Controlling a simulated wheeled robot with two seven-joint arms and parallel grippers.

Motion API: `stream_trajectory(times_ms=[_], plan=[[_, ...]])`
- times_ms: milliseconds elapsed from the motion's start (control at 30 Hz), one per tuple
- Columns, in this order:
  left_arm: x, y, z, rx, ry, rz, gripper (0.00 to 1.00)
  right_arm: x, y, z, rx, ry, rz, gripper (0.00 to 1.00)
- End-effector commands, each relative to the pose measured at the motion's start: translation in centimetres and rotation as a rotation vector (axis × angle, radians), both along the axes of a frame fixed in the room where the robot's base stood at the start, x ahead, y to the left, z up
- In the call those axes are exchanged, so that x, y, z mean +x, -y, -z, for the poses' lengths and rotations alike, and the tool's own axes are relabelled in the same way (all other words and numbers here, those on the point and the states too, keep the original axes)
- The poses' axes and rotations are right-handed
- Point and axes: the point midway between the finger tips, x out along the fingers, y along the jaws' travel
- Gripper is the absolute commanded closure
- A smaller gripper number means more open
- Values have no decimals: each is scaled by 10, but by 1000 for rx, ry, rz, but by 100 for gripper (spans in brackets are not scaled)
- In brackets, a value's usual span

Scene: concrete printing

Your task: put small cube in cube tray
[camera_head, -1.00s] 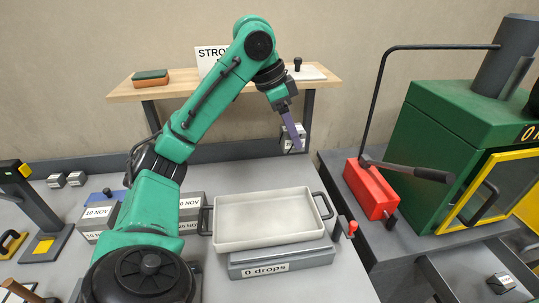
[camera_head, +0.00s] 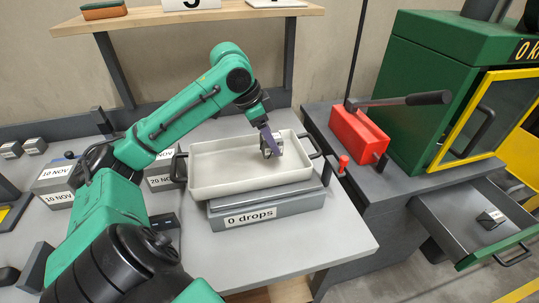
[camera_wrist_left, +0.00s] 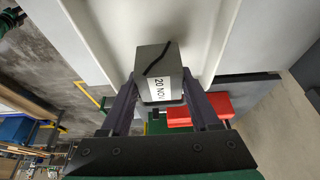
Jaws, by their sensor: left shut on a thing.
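My left gripper (camera_head: 270,143) is shut on a small grey cube (camera_head: 273,152). In the left wrist view the cube (camera_wrist_left: 157,62) sits between the two purple fingers, with a "20 NOV" label and a black line on it. The tray's white surface (camera_wrist_left: 95,25) also shows behind the cube in the wrist view. My right gripper is not in view.
A red block with a long lever (camera_head: 358,135) stands to the right, beside a green machine (camera_head: 440,60) with a yellow-framed door. An open drawer (camera_head: 455,215) there holds another cube (camera_head: 490,219). Grey blocks with date labels (camera_head: 55,185) stand left of the tray.

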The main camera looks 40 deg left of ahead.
Motion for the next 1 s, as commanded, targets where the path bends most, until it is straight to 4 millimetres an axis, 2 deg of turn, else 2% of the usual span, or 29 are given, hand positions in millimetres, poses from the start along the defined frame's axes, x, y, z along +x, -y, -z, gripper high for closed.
stream_trajectory(times_ms=[100, 200, 500, 533, 567, 600, 867, 1000], plan=[[-1, 0, 24, -2, -3, 0, 100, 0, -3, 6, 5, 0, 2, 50], [0, 0, 36, -1, -1, 0, 100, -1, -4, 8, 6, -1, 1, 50], [0, 0, 39, 1, 2, -1, 100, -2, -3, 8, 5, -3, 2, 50], [0, 0, 38, 1, 1, 0, 26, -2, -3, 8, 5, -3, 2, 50], [0, 0, 38, 1, 1, 0, 15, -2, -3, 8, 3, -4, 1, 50], [0, 0, 38, 1, 1, 0, 8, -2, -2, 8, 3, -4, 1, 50], [0, 0, 38, 1, -1, -1, 8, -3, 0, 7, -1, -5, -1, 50], [-2, -3, 28, 1, 2, -2, 8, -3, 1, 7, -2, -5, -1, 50]])
